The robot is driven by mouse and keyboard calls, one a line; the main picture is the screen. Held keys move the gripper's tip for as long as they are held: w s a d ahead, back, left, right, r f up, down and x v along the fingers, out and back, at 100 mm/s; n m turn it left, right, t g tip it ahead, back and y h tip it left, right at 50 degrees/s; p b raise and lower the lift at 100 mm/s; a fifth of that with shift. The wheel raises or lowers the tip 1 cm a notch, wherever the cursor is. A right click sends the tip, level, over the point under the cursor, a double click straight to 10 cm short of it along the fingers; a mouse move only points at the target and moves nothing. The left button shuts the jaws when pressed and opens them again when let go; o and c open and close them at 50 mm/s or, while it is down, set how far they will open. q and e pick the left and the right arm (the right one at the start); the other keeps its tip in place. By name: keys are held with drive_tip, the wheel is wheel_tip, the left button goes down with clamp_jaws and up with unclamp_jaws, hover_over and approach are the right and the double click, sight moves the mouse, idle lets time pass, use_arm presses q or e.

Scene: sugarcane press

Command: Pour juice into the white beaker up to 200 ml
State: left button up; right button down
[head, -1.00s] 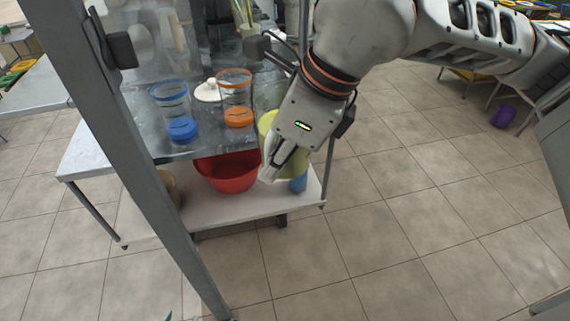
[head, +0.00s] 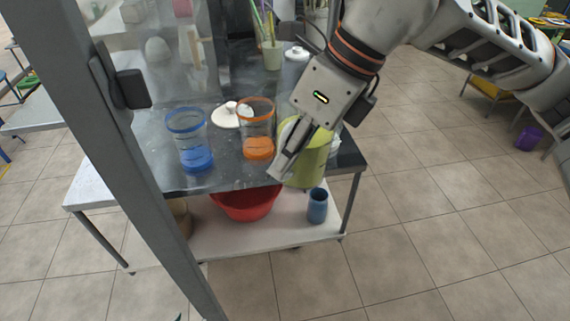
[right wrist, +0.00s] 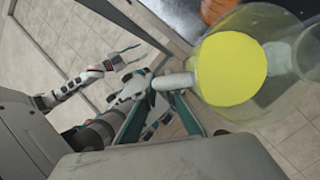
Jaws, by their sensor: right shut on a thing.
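My right gripper (head: 282,168) is shut on the handle of a clear pitcher with yellow juice (head: 308,160). It holds the pitcher at the table's front right corner. In the right wrist view, the gripper (right wrist: 165,85) grips the pale handle, and the juice surface (right wrist: 232,70) is a broad yellow disc inside the pitcher. A clear, whitish vessel (right wrist: 308,52) shows just past the pitcher; it may be the white beaker, which is largely hidden in the head view. My left gripper (right wrist: 128,56) shows small in the right wrist view, fingers apart and empty.
A blue-marked beaker (head: 188,140) and an orange-marked beaker (head: 257,122) with coloured liquid stand on the dark table (head: 225,172). Below are a red bowl (head: 246,205) and a blue cup (head: 317,206). A grey post (head: 130,170) stands at left.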

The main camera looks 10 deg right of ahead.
sight(291, 126)
drive_tip(key=shift+w+d+r+g+y, duration=0.15)
drive_tip(key=shift+w+r+g+y, duration=0.15)
drive_tip(key=shift+r, duration=0.2)
drive_tip(key=shift+w+d+r+g+y, duration=0.2)
drive_tip(key=shift+r+g+y, duration=0.1)
drive_tip(key=shift+r+g, duration=0.15)
drive_tip(key=shift+w+d+r+m+g+y+p, duration=0.15)
drive_tip(key=shift+r+g+p, duration=0.1)
drive_tip(key=shift+r, duration=0.3)
drive_tip(key=shift+w+d+r+m+g+y+p, duration=0.1)
drive_tip(key=shift+w+r+m+g+y+p, duration=0.1)
drive_tip(key=shift+r, duration=0.35)
drive_tip(key=shift+w+d+r+y, duration=0.15)
drive_tip(key=shift+r+y, duration=0.1)
drive_tip(key=shift+r, duration=0.35)
drive_tip(key=shift+w+d+r+g+y, duration=0.25)
drive_tip(key=shift+w+r+g+y, duration=0.2)
drive_tip(key=shift+r+g, duration=0.35)
drive_tip(key=shift+r, duration=0.15)
drive_tip(key=shift+w+d+r+m, duration=0.2)
drive_tip(key=shift+r+m, duration=0.05)
